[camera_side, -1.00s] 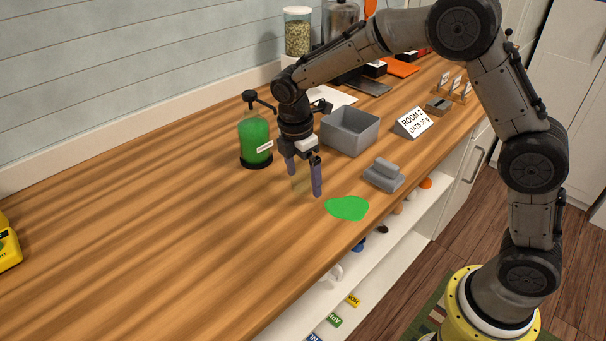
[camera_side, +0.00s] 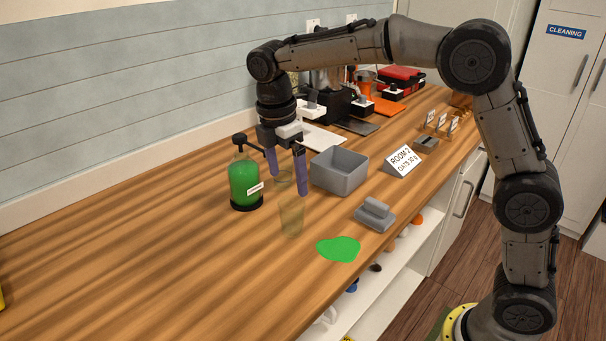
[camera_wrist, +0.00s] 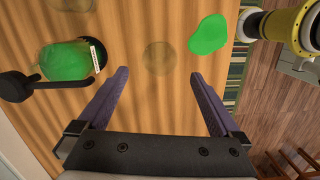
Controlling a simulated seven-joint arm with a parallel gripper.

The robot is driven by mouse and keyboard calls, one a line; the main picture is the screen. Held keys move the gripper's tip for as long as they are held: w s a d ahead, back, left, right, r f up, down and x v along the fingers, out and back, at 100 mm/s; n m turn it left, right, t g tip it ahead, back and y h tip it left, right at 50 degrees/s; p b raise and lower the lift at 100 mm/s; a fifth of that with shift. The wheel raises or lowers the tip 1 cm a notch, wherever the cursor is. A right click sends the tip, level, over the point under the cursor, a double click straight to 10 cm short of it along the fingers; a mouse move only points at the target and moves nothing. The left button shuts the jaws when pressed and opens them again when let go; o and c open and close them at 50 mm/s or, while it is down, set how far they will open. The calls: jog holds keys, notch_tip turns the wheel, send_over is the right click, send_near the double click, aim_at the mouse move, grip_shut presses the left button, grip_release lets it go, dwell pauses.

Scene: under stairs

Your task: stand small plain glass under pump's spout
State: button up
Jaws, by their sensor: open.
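My gripper (camera_side: 287,182) is open and empty, raised above the counter; its fingers (camera_wrist: 160,105) also show in the wrist view. A clear, faintly tinted glass (camera_side: 292,216) stands upright on the counter, below and in front of the fingers; it also shows in the wrist view (camera_wrist: 158,58). It is apart from the pump bottle (camera_side: 244,183), which holds green liquid and has a dark spout (camera_wrist: 65,84). The spout points toward the counter's front, and the glass is not under it. A second, wider glass (camera_wrist: 70,4) shows partly beside the bottle, behind my fingers in the side view (camera_side: 284,181).
A green puddle (camera_side: 338,249) lies near the counter's front edge. A grey bin (camera_side: 339,172), a grey block-shaped item (camera_side: 375,215) and a sign (camera_side: 403,160) stand to the right.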

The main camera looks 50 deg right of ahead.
jog(key=s+d+r+m+t+y, duration=0.1)
jog(key=s+d+r+m+t, duration=0.15)
jog(key=s+m, duration=0.55)
jog(key=s+d+r+m+t, duration=0.2)
jog(key=s+d+r+m, duration=0.15)
jog(key=s, duration=0.85)
jog(key=s+d+f+m+t, duration=0.1)
jog(key=s+f+m, duration=0.4)
jog(key=s, duration=0.2)
jog(key=shift+s, duration=0.35)
jog(key=shift+c, duration=0.3)
